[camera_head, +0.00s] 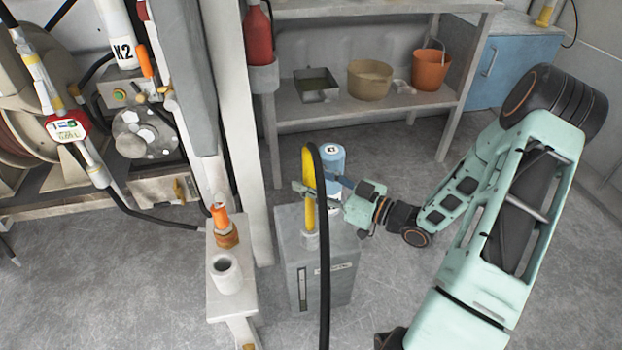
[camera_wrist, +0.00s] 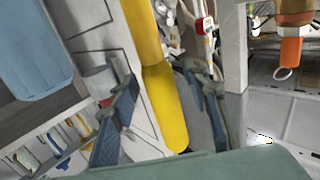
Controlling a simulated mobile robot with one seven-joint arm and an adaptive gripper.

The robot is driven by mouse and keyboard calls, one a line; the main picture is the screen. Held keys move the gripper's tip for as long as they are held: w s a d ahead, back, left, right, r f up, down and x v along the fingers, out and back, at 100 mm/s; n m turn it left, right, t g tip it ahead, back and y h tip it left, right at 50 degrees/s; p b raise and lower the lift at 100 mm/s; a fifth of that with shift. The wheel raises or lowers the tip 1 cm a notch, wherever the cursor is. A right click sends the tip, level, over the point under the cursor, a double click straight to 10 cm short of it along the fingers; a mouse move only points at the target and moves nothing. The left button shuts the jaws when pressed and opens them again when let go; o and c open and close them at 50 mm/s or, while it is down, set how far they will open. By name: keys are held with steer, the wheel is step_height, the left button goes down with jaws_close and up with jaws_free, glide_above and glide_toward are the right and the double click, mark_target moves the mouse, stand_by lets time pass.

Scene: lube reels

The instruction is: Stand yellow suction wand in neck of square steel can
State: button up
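The yellow suction wand (camera_head: 308,190) stands nearly upright over the square steel can (camera_head: 345,285), its lower end at the can's neck (camera_head: 311,241). It looks set into the neck, but I cannot tell how deep. A black hose runs from the wand's top down in front of the can. In the wrist view, the wand (camera_wrist: 166,105) lies between the two spread fingers of my gripper (camera_wrist: 162,105), with a visible gap on the left. The wand's far end is out of that view.
A blue canister (camera_head: 331,160) stands just behind the can. Left of the can, a narrow stand (camera_head: 232,304) carries an orange nozzle (camera_head: 220,215) and an empty-looking cup (camera_head: 226,273). Shelves with a tan pot (camera_head: 370,80) and orange bucket (camera_head: 431,69) are behind.

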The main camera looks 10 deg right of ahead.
steer(key=v, duration=1.2)
steer(key=shift+r, duration=0.1)
